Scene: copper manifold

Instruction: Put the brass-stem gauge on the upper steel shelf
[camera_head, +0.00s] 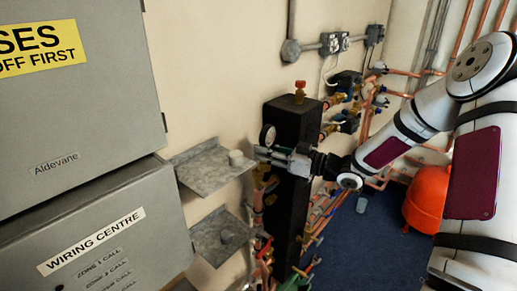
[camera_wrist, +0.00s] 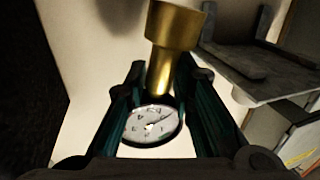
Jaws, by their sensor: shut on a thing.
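My gripper (camera_head: 262,153) is shut on the brass-stem gauge (camera_head: 267,136), just right of the upper steel shelf. In the wrist view, the gauge's round white dial (camera_wrist: 152,125) lies between the two dark fingers, and its brass stem (camera_wrist: 172,42) points away past the fingertips. The upper steel shelf (camera_head: 200,173) is a grey plate on the wall beside the cabinets. A shelf with an upright edge also shows at upper right in the wrist view (camera_wrist: 262,82).
A lower steel shelf (camera_head: 215,247) with a small grey thing is below. Grey cabinets (camera_head: 85,120) stand left. A black column (camera_head: 293,120) with a red-topped valve stands behind my gripper. Copper pipes (camera_head: 365,125) and a red tank (camera_head: 428,195) are at right.

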